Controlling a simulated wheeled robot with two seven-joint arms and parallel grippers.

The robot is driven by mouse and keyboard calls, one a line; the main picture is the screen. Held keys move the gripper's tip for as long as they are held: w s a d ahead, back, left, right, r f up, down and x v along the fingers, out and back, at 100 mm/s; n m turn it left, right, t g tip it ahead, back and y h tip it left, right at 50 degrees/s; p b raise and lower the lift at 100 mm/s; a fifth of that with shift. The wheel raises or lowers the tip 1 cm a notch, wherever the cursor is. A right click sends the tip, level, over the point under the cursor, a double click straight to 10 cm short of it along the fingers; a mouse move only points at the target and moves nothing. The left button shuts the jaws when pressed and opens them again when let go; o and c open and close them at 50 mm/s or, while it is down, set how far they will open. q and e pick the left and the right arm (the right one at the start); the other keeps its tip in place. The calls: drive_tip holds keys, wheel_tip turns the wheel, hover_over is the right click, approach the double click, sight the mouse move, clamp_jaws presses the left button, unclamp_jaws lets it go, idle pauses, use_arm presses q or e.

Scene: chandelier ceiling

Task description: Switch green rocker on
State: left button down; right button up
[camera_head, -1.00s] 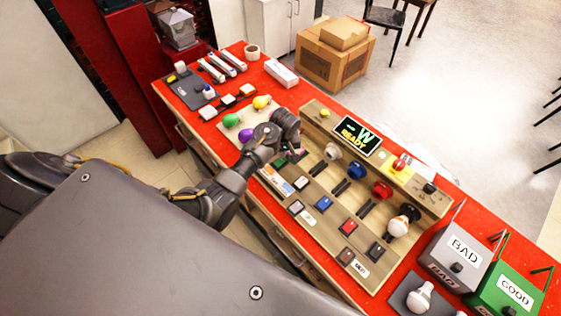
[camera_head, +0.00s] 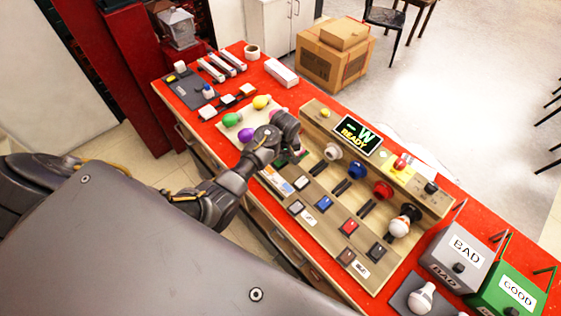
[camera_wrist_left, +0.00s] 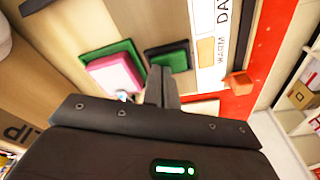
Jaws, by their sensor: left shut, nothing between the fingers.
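I cannot tell from these frames which way the rocker is tipped. My left gripper (camera_wrist_left: 156,80) is shut and empty, its fingertips close to the rocker's near edge; contact is unclear. In the head view my left gripper (camera_head: 290,150) reaches down over the panel's far-left end and largely hides the green switches. My right gripper is not in view.
Bulb sockets and a display reading READY (camera_head: 357,134) stand behind. Coloured bulbs (camera_head: 231,120) lie left of the arm. BAD (camera_head: 455,258) and GOOD (camera_head: 510,290) boxes stand at right.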

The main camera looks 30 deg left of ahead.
use_arm(q)
wheel_tip(320, 180, up, 3)
drive_tip(key=p, duration=0.2)
drive_tip(key=shift+f+p, duration=0.15)
drive_tip(key=shift+p, duration=0.25)
drive_tip(key=shift+r, duration=2.1)
